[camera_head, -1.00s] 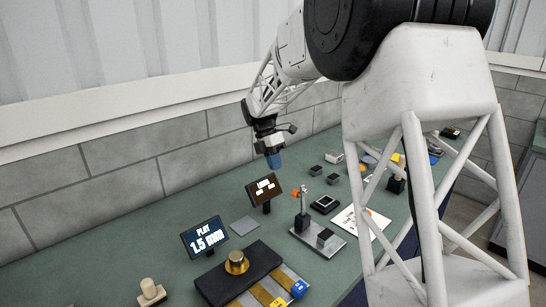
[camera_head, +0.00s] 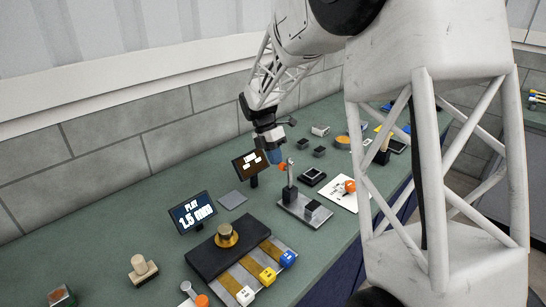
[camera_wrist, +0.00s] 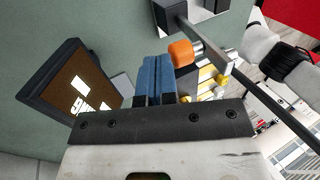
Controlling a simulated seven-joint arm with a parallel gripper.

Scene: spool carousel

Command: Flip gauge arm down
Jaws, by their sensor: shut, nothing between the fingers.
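The gauge stand has a metal base plate (camera_head: 297,211), a dark block (camera_head: 290,194) and a thin metal gauge arm (camera_head: 290,174) standing upright. An orange knob (camera_head: 283,167) sits near the arm's top. In the wrist view the orange knob (camera_wrist: 180,52) is just right of my fingertips, and the long metal arm (camera_wrist: 235,67) runs diagonally past it. My gripper (camera_head: 276,157) has blue fingers, pressed together and empty, pointing down beside the knob; they also show in the wrist view (camera_wrist: 156,78). I cannot tell whether they touch the knob.
A brown display (camera_head: 249,164) stands close on the left. A display reading "PLAY 1.5 mm" (camera_head: 193,211) stands nearer, behind a dark slab (camera_head: 212,258) with a brass spool (camera_head: 227,236). A white sheet (camera_head: 342,192) lies right of the stand.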

